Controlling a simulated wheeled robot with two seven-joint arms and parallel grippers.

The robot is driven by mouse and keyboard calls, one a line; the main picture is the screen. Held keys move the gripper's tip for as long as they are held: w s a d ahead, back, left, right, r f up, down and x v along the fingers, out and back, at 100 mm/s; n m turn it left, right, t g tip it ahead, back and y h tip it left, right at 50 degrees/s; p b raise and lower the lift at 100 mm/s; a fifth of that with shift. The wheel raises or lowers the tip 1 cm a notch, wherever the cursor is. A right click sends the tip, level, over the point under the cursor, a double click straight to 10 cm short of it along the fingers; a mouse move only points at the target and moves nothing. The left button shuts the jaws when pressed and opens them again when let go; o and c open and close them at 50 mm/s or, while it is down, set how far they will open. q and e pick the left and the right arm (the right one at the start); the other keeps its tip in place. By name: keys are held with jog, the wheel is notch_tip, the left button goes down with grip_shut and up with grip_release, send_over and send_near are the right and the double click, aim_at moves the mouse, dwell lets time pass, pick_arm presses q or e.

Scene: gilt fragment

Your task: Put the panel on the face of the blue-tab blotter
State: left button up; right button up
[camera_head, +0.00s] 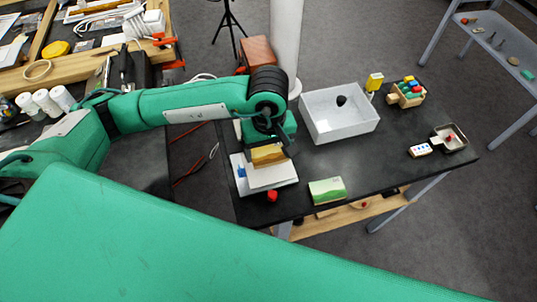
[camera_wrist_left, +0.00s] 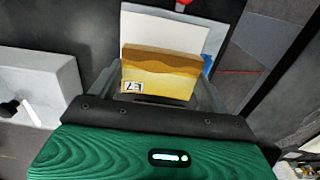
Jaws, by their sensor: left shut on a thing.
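My left gripper (camera_head: 268,146) is shut on a yellow and brown panel (camera_head: 268,156). In the left wrist view the panel (camera_wrist_left: 160,72) sits between the two fingers, with a small black-and-white mark on its lower left. The white blotter (camera_head: 274,179) lies on the dark table, and its blue tab (camera_head: 241,172) shows at its left side. The blotter also shows in the left wrist view (camera_wrist_left: 175,27), just beyond the panel. The panel overlaps the blotter's far part in the head view; I cannot tell whether they touch. My right gripper is out of view.
A red object (camera_head: 272,196) lies at the blotter's near edge. A green and white block (camera_head: 327,190) lies to the right, near the table's front edge. A white bin (camera_head: 318,127) stands behind it, with a dark object inside. The table between bin and blocks is clear.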

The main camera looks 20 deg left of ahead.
aim_at(269, 153)
pick_arm(q)
jog(key=shift+f, duration=0.45)
notch_tip(269, 153, down, 3)
jog(key=shift+r+p, duration=0.2)
jog(key=shift+p, duration=0.2)
jog(key=shift+f, duration=0.5)
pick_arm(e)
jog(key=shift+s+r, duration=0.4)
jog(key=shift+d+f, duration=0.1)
pick_arm(q)
jog(key=shift+f, duration=0.2)
jog(key=o, duration=0.9)
jog(key=shift+r, duration=0.1)
jog(key=shift+o, duration=0.2)
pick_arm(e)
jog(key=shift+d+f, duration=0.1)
